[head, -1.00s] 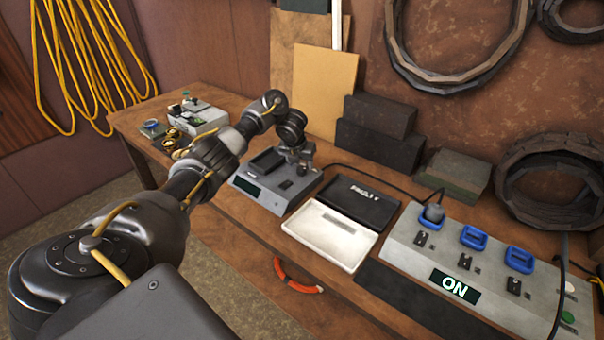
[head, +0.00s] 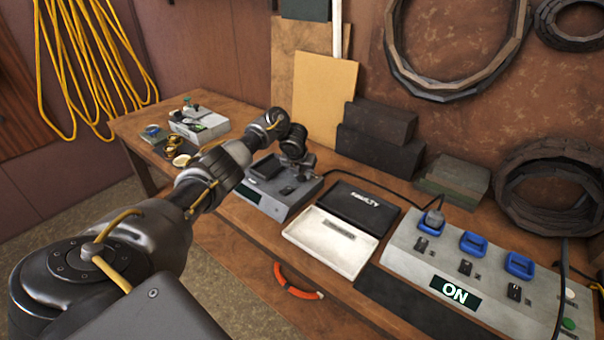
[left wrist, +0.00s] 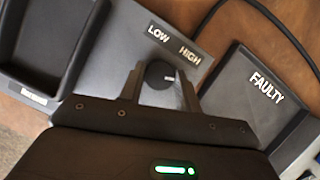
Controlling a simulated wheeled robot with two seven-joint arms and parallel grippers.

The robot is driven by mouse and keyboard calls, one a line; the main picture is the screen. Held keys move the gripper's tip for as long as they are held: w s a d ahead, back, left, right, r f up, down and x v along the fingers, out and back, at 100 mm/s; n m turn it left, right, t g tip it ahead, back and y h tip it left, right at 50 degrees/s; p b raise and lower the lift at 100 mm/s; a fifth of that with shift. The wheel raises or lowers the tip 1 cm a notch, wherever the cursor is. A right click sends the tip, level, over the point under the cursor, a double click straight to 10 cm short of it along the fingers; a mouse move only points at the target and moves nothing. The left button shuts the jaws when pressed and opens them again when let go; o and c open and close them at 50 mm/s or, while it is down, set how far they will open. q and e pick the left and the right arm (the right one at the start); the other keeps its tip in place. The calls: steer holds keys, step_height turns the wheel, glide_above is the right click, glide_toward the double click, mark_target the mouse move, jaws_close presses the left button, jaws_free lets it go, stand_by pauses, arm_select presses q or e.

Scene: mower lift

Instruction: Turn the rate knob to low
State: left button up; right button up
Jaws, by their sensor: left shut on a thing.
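The rate knob (left wrist: 160,75) is a round dark knob on a grey device (head: 259,205), below the labels LOW (left wrist: 157,33) and HIGH (left wrist: 190,53). A small light mark shows on the right part of its face, toward the HIGH side. My left gripper (left wrist: 160,88) has one finger on each side of the knob and is shut on it. In the head view the left gripper (head: 300,162) reaches down over the device's right rear part and hides the knob. My right gripper is not in view.
A dark bin marked FAULTY (head: 362,207) and a white tray (head: 322,252) lie right of the device. A grey power box (head: 400,262) with blue sockets and an ON display stands further right. Dark blocks (head: 378,135) stand behind. A red-orange curved handle (head: 297,286) is at the front.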

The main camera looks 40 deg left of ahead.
arm_select(q)
steer(key=shift+d+r+n+y+p, duration=0.15)
steer(key=shift+n+y+p, duration=0.25)
steer(key=shift+n+p, duration=0.55)
steer(key=shift+n+g+p, duration=0.4)
steer(key=shift+n+p, duration=0.05)
steer(key=shift+n, duration=0.5)
steer(key=shift+w+n+y+p, duration=0.1)
steer(key=shift+n+y+p, duration=0.3)
steer(key=shift+n, duration=0.5)
steer(key=shift+n+g+y, duration=0.3)
steer(key=shift+n+g, duration=0.2)
steer(key=shift+n, duration=0.4)
steer(key=shift+w+d+f+n+g+b, duration=0.1)
steer(key=shift+f+n+g+b, duration=0.15)
steer(key=shift+n, duration=0.65)
steer(key=shift+n+g+b, duration=0.35)
steer(key=shift+n+b, duration=0.35)
steer(key=shift+n, duration=0.1)
steer(key=shift+w+n+g+y+b, duration=0.1)
steer(key=shift+n+g+y+b, duration=0.35)
steer(key=shift+n+b, duration=0.75)
steer(key=shift+n+g+b, duration=0.25)
steer(key=shift+n+b, duration=0.2)
steer(key=shift+n, duration=0.05)
steer(key=shift+r, duration=0.1)
